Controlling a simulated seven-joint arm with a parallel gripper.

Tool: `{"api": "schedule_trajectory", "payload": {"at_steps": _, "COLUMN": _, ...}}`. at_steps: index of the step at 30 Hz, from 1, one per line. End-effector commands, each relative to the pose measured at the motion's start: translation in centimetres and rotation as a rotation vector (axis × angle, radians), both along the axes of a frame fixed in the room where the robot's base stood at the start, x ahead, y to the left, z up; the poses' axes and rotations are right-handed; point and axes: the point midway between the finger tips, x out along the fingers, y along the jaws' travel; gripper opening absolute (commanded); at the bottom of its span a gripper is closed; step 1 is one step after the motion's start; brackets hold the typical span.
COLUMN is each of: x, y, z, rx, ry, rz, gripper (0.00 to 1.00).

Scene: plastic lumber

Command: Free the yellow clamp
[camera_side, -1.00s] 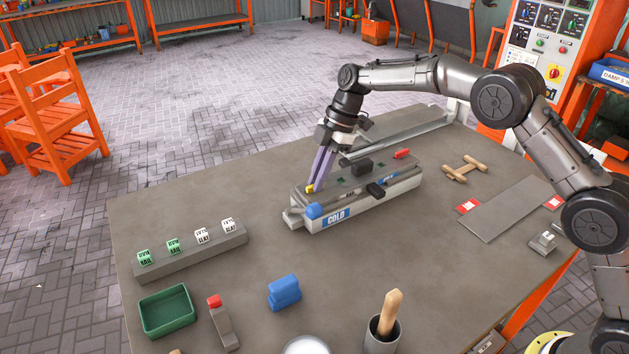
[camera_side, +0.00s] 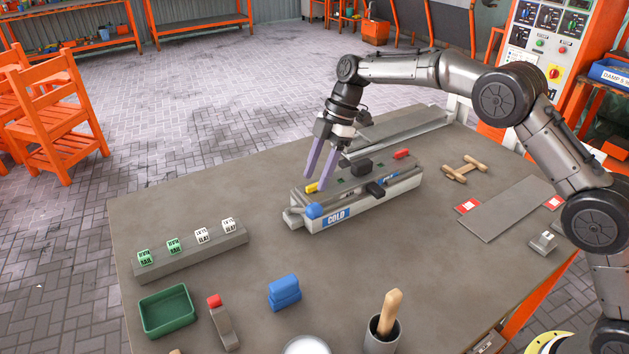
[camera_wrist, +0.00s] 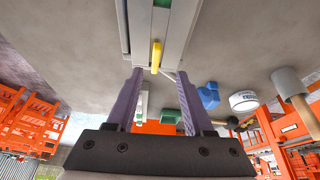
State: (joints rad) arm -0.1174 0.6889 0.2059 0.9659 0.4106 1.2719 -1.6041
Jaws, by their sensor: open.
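The yellow clamp (camera_side: 311,187) is a small yellow bar at the left end of the grey fixture marked COLD (camera_side: 370,207). It also shows in the wrist view (camera_wrist: 156,57) as an upright yellow bar at the fixture's end, between the fingers in the picture and beyond their tips. My gripper (camera_side: 314,181) is open, its two purple fingers pointing down and spread apart just above and around the clamp's end of the fixture. In the wrist view the fingers (camera_wrist: 155,85) have nothing between them. Whether a finger touches the clamp is not clear.
A blue knob (camera_side: 314,211), black blocks (camera_side: 376,190) and a red clamp (camera_side: 401,154) are on the fixture. A row of marked cubes (camera_side: 202,235) stands left. A green tray (camera_side: 167,310), blue block (camera_side: 284,292) and cup with a wooden handle (camera_side: 382,335) stand in front.

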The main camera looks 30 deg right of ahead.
Motion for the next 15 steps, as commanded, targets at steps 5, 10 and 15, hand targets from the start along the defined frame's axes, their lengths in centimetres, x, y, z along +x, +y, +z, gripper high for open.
{"api": "schedule_trajectory", "payload": {"at_steps": 5, "x": 0.1, "y": 0.0, "z": 1.7, "rx": 0.000, "ry": -0.004, "rz": -0.001, "gripper": 0.52}}
{"api": "schedule_trajectory", "payload": {"at_steps": 10, "x": 0.1, "y": 0.0, "z": 3.3, "rx": 0.000, "ry": -0.005, "rz": -0.002, "gripper": 0.52}}
{"api": "schedule_trajectory", "payload": {"at_steps": 15, "x": 0.1, "y": 0.0, "z": 4.6, "rx": 0.000, "ry": -0.003, "rz": -0.001, "gripper": 0.52}}
